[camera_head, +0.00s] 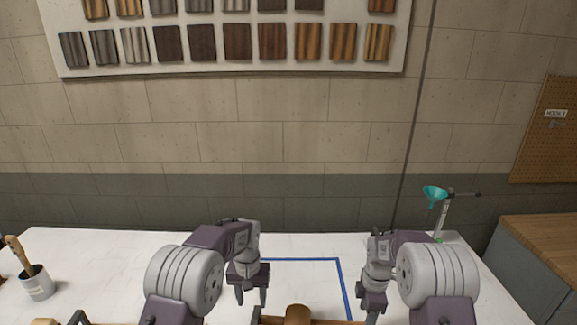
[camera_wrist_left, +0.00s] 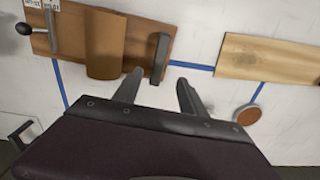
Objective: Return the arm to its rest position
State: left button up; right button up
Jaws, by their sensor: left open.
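My left arm (camera_head: 205,275) reaches in from the left over the white table. Its gripper (camera_head: 251,299) points down; in the left wrist view the gripper (camera_wrist_left: 159,88) has its two fingers apart with nothing between them. Beyond the fingertips lies a brown wooden board (camera_wrist_left: 75,48) with a curved brown piece (camera_wrist_left: 107,45) and a dark upright bar on it. My right arm (camera_head: 432,275) is bent over the right part of the table. Its gripper (camera_head: 372,302) hangs down, and its fingers are mostly cut off by the bottom edge.
A pale wooden board (camera_wrist_left: 270,58) and a round brown-topped object (camera_wrist_left: 248,115) lie on the table (camera_head: 90,265). Blue tape (camera_head: 343,285) marks an area. A grey cup (camera_head: 38,284) stands left; a teal funnel (camera_head: 434,195) on a stand is back right.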

pick_arm(q)
jog(key=s+a+r+n+t+b, duration=0.1)
jog(key=s+a+r+b, duration=0.2)
jog(key=s+a+r, duration=0.25)
pick_arm(e)
jog(key=s+a+r+m+t, duration=0.1)
jog(key=s+a+r, duration=0.2)
jog(key=s+r, duration=0.25)
pick_arm(q)
jog(key=s+a+f, duration=0.1)
jog(key=s+f, duration=0.2)
jog(key=s, duration=0.5)
jog(key=s+f, duration=0.4)
jog(key=s, duration=0.5)
jog(key=shift+a, duration=0.35)
pick_arm(e)
jog(key=s+f+m, duration=0.2)
jog(key=s+m, duration=0.5)
jog(key=m, duration=0.1)
jog(key=s+a+f+m, duration=0.1)
jog(key=s+m, duration=0.6)
jog(key=m, duration=0.1)
jog(key=shift+a+f, duration=0.3)
jog(key=shift+f, duration=0.1)
pick_arm(q)
jog(key=shift+w, duration=0.1)
